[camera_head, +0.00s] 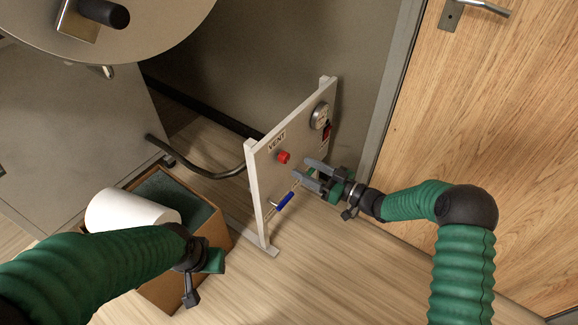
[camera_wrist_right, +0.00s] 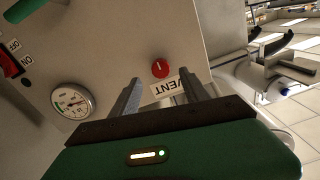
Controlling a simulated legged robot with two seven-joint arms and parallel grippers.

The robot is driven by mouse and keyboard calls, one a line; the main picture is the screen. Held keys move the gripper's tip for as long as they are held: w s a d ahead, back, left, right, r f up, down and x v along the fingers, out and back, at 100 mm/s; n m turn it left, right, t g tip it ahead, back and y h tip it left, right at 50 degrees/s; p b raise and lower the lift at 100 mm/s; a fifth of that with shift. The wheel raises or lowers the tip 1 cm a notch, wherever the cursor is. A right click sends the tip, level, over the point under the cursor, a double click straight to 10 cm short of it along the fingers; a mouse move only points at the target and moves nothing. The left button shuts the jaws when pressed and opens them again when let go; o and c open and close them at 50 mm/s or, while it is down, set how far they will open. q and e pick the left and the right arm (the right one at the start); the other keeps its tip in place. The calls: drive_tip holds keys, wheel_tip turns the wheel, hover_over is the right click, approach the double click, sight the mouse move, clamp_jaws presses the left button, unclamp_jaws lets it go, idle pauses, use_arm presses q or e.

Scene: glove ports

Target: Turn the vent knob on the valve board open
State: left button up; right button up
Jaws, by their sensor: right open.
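The valve board (camera_head: 261,190) stands upright on the floor in the middle of the head view. Its small round red vent knob (camera_head: 284,157) sits beside the VENT label (camera_head: 277,141). In the right wrist view the red knob (camera_wrist_right: 160,68) has a pale pointer line, and the VENT label (camera_wrist_right: 168,85) appears upside down. My right gripper (camera_head: 301,168) is open and empty in front of the board. In the wrist view the knob lies between and just beyond its fingertips, apparently untouched. My left gripper (camera_head: 201,270) is at lower left, away from the board; its jaws are unclear.
The board also carries a gauge (camera_head: 320,115), a red switch (camera_head: 327,132) and a blue-handled lever (camera_head: 285,202). A brown box (camera_head: 217,243) with a white roll (camera_head: 128,208) stands left of it. A dark hose (camera_head: 205,170) runs behind. A wooden door (camera_head: 480,110) is at right.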

sight(288, 159)
drive_tip(key=b+x, duration=0.1)
drive_tip(key=x, duration=0.4)
drive_tip(key=shift+w+a+f+b, duration=0.15)
drive_tip(key=shift+a+b, duration=0.1)
drive_tip(key=shift+b, duration=0.15)
drive_tip(key=shift+w+a+r, duration=0.2)
drive_tip(key=shift+w+a, duration=0.05)
drive_tip(key=shift+a, duration=0.15)
clamp_jaws()
